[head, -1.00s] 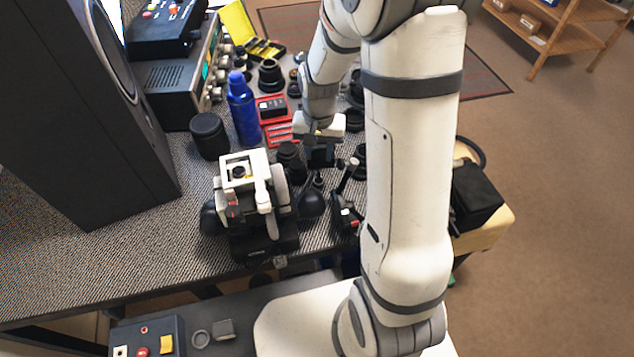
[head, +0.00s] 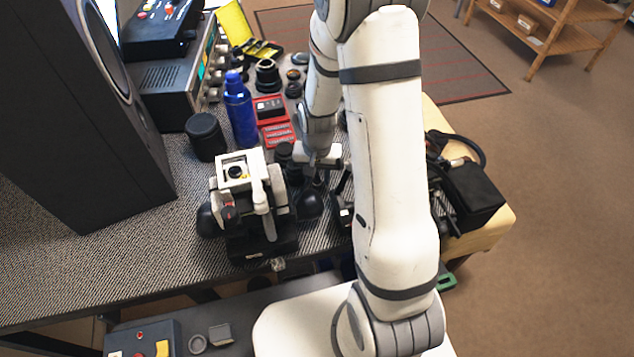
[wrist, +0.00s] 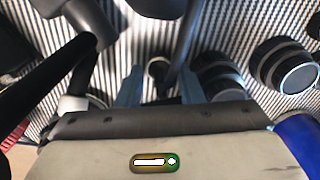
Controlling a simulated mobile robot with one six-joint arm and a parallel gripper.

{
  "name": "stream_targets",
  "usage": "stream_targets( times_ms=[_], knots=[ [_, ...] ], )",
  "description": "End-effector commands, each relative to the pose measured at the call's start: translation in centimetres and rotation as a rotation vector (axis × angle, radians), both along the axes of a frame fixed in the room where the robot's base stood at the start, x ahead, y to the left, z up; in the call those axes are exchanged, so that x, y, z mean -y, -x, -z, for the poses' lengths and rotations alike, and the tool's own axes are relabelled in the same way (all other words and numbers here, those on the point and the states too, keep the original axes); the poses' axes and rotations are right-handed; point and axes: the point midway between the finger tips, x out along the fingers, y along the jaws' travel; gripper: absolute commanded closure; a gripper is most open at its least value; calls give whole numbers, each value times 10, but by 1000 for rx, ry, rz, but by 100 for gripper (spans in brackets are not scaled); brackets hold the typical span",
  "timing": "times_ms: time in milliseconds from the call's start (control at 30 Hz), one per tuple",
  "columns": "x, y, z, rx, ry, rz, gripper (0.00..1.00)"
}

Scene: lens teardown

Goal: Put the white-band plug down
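My gripper (wrist: 160,90) points down over the striped mat in the wrist view, its two blue-grey fingers apart. A small dark round piece with a pale part (wrist: 158,68) shows between the fingers, with gaps visible on both sides. It may be the white-band plug, but I cannot make out a clear white band. In the head view my gripper (head: 317,172) is low over the table, just right of the white-topped device; its fingertips are mostly hidden there.
The white-topped device (head: 240,180) stands close to the left. A blue bottle (head: 240,110), a black cylinder (head: 205,137) and a red tray (head: 279,135) are behind. In the wrist view, black lenses (wrist: 285,65) stand right and dark rods (wrist: 70,72) cross left. The front-left mat is clear.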

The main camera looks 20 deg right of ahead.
Motion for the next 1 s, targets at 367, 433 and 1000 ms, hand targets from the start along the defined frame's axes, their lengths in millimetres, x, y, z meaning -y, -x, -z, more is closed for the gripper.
stream_targets(
  times_ms=[367, 433, 1000],
  knots=[
    [1, 0, 0, 0, 0, 1, 90],
    [1, 0, 0, 0, 0, 1, 96],
    [1, -2, -44, 6, 0, 2, 100]
  ],
)
